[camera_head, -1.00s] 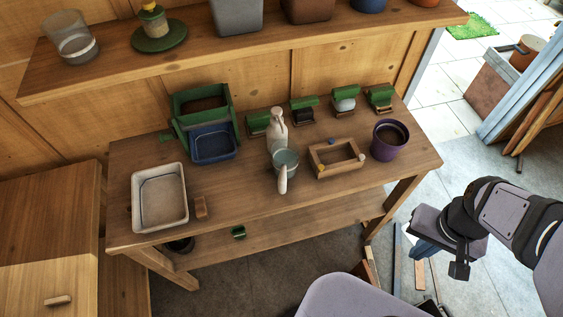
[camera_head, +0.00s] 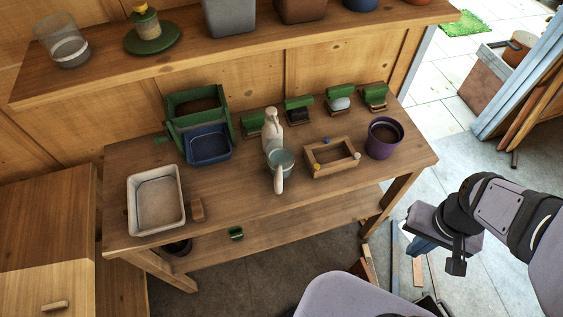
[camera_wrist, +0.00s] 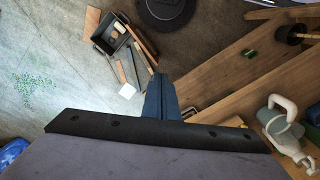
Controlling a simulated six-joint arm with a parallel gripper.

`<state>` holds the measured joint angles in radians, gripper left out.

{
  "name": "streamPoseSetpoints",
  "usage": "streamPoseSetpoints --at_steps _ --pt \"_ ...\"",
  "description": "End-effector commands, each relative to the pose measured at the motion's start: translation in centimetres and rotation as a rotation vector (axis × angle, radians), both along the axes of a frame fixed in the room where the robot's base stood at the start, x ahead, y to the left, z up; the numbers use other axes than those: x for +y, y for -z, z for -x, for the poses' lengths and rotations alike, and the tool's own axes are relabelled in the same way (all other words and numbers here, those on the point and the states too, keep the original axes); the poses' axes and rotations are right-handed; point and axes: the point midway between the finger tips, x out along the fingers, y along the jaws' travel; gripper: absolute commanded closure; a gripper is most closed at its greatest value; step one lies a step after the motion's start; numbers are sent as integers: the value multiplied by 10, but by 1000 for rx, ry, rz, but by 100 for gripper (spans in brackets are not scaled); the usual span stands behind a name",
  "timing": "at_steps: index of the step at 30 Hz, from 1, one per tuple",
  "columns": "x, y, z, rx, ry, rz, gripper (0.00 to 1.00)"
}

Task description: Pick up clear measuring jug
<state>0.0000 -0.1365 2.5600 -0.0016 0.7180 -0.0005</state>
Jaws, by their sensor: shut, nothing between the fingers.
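My gripper (camera_head: 424,246) is off the bench's right end, well apart from the jug and over the floor. In the wrist view its blue fingers (camera_wrist: 160,98) are together, with nothing held.
On the workbench (camera_head: 232,215) are a pale tray (camera_head: 158,203), a blue bin (camera_head: 208,146), a wooden frame (camera_head: 332,174) and a purple pot (camera_head: 383,138). A clear cup (camera_head: 68,52) stands on the upper shelf (camera_head: 190,75). Wood pieces (camera_wrist: 121,72) lie on the floor.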

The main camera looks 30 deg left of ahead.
Motion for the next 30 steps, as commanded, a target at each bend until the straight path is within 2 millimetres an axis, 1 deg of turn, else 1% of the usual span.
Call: streamPoseSetpoints --at_steps 13,14,15,17,18,26,30 --pt "0 0 0 0 0 0 100" --pt "0 0 0 0 0 0 98" --pt "0 0 0 0 0 0 88" --pt "0 0 0 0 0 0 74" --pt "0 0 0 0 0 0 72" --pt "0 0 0 -1 -1 1 72" --pt "-2 9 -8 -25 -27 14 72"
